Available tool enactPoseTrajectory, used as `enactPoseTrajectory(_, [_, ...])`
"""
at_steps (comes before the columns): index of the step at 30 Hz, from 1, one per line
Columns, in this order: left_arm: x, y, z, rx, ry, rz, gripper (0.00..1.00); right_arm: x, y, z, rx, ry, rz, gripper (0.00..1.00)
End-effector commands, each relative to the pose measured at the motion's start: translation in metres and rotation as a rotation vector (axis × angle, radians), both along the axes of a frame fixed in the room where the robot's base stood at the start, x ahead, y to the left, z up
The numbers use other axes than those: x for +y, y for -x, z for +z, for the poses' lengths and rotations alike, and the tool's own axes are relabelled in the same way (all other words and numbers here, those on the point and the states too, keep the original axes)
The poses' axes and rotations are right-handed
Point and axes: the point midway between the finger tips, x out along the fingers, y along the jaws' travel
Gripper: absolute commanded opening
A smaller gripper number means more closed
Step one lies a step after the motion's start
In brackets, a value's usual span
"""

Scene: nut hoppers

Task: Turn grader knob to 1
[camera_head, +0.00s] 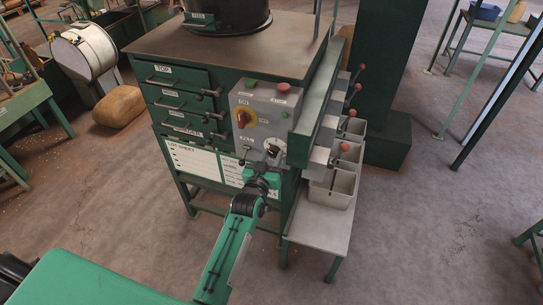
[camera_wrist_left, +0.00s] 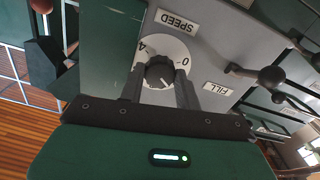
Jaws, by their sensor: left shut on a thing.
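The grader knob (camera_wrist_left: 159,72) is a dark ribbed knob on a round white dial (camera_wrist_left: 172,48) under a SPEED label, which appears upside down in the left wrist view. The digits 4 and 0 show on the dial; the knob's exact setting is hard to read. My left gripper (camera_wrist_left: 161,80) has one finger on each side of the knob and is shut on it. In the head view the white dial (camera_head: 271,142) sits low on the grey panel, with my left gripper (camera_head: 271,155) in front of it. My right gripper is not in view.
The grey panel also carries a red-and-yellow switch (camera_head: 243,119), a green button (camera_head: 250,84) and a red button (camera_head: 284,87). A FILL label (camera_wrist_left: 217,88) and dark ball-ended levers (camera_wrist_left: 271,77) are beside the dial. Grey bins (camera_head: 334,187) stand at the right; open floor lies beyond.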

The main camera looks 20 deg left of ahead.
Motion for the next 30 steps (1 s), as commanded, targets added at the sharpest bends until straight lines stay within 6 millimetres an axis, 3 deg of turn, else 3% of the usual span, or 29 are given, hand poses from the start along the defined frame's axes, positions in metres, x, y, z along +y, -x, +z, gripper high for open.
enactPoseTrajectory(23, [-0.0001,0.0002,-0.001,0.005,0.097,0.0,0.11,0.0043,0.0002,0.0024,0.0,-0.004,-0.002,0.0])
enactPoseTrajectory(24, [-0.0001,0.0002,-0.001,0.005,0.097,0.0,0.41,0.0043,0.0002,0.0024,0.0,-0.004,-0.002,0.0])
enactPoseTrajectory(26, [0.0,0.0002,-0.0009,0.005,0.096,0.0,0.53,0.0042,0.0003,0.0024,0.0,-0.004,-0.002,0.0])
enactPoseTrajectory(30, [-0.0001,0.0001,-0.0006,0.004,0.096,0.0,0.55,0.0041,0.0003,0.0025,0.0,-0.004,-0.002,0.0])
